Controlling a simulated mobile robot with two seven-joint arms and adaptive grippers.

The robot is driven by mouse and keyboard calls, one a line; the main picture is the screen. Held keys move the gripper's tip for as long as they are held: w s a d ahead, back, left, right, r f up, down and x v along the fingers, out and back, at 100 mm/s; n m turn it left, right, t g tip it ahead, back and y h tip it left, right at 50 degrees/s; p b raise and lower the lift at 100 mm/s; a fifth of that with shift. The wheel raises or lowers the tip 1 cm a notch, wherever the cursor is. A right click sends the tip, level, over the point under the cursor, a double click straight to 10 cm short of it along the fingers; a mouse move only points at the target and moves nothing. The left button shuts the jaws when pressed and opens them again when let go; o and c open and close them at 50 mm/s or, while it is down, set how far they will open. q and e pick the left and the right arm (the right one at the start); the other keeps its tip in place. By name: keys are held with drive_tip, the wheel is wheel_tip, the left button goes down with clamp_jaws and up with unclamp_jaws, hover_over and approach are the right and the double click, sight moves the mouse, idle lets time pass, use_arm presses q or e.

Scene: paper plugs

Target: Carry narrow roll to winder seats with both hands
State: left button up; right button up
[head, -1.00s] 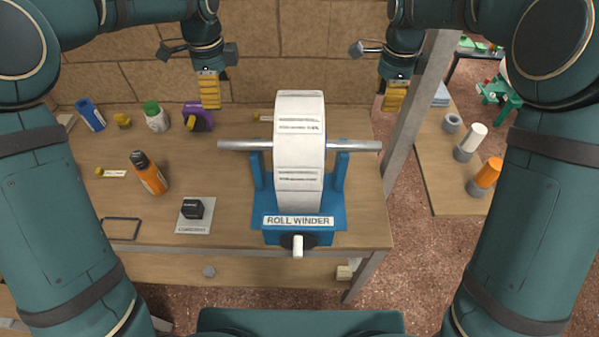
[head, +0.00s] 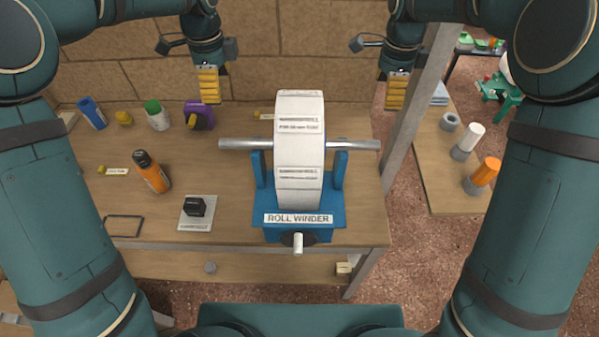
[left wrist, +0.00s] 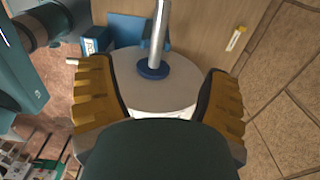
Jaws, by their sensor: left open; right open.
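The narrow roll (head: 298,150) is a white paper roll with printed bands on a grey metal bar (head: 240,145). The bar lies across the two blue uprights of the roll winder (head: 340,210), its ends sticking out on both sides. My left gripper (head: 210,98) is open and empty, above and behind the bar's left end. My right gripper (head: 394,104) is open and empty, above and behind the bar's right end. In the left wrist view the open fingers of my left gripper (left wrist: 160,100) frame the roll's flat side (left wrist: 150,88), with the bar and a blue collar (left wrist: 152,70).
A metal post (head: 410,125) stands right of the table.

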wheel_tip(320, 180, up, 6)
drive_tip(key=p, duration=0.4)
drive_tip(key=shift+f+p, duration=0.15)
drive_tip(key=shift+p, duration=0.2)
drive_tip(key=shift+s, duration=0.1)
